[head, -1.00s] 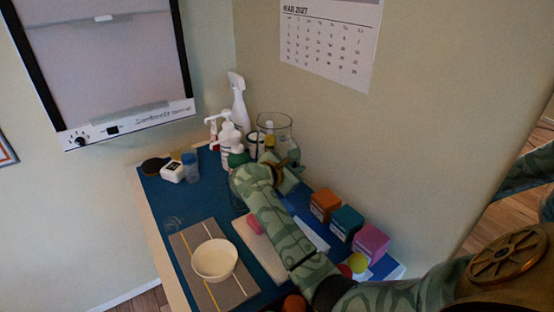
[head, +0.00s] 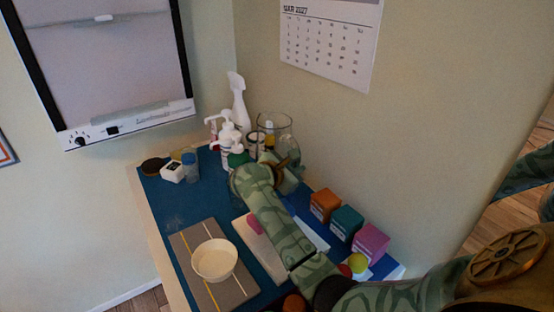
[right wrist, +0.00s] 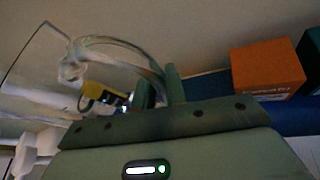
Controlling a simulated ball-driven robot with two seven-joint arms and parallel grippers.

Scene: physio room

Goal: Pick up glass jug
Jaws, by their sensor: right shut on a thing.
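The glass jug (head: 276,122) is clear and stands at the back of the blue-topped table, near the wall corner. My right gripper (head: 284,166) is at its near side, partly hidden by my own wrist. In the right wrist view the jug (right wrist: 35,65) is at the left, and its curved handle (right wrist: 125,46) runs down to between the fingers. My right gripper (right wrist: 160,90) is shut on that handle. The jug's lower part is hidden in the head view. My left gripper is not in view.
A white spray bottle (head: 238,100) and a pump bottle (head: 226,135) stand close left of the jug. Orange (head: 324,205), teal (head: 346,222) and purple (head: 370,243) boxes line the wall side. A white bowl (head: 214,259) sits on a grey mat (head: 232,293) at the front.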

